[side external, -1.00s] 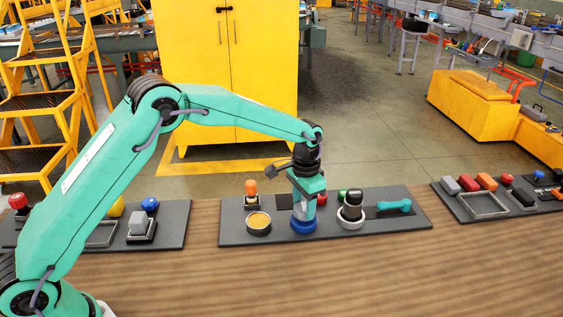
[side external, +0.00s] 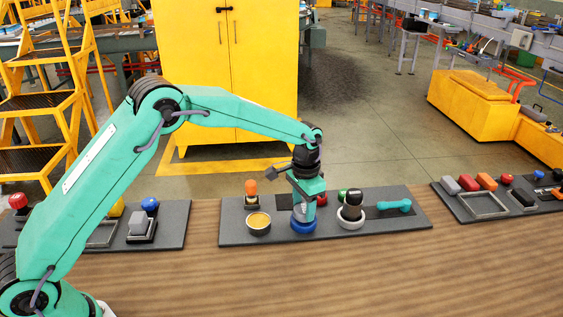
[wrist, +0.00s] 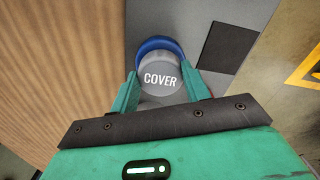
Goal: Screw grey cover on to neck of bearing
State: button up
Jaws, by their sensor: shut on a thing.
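The grey round cover (wrist: 160,77), marked "COVER", sits between the two teal fingers of my gripper (wrist: 160,92) in the wrist view, with its top facing the camera. My gripper is shut on it. A blue round base (wrist: 158,45) shows beneath the cover, its rim curving out past the far side. In the side view my gripper (side external: 304,207) points down over the blue base (side external: 303,226) on the middle grey board. I cannot tell which part is the bearing's neck, as it is hidden, nor whether the cover is seated on it.
On the same board (side external: 245,236) stand a tan-topped round container (side external: 258,223) and an orange-topped piece (side external: 251,190) to the left. A black-topped piece in a white ring (side external: 350,218) and a teal handle (side external: 394,205) are to the right. The wooden table front is clear.

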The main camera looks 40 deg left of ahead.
jog(key=shift+f, duration=0.1)
dwell(0.3)
jog(key=m, duration=0.4)
jog(key=shift+d+m, duration=0.1)
jog(key=shift+m, duration=1.6)
jog(key=shift+s, duration=0.1)
jog(key=shift+m, duration=1.5)
jog(key=shift+m, duration=0.3)
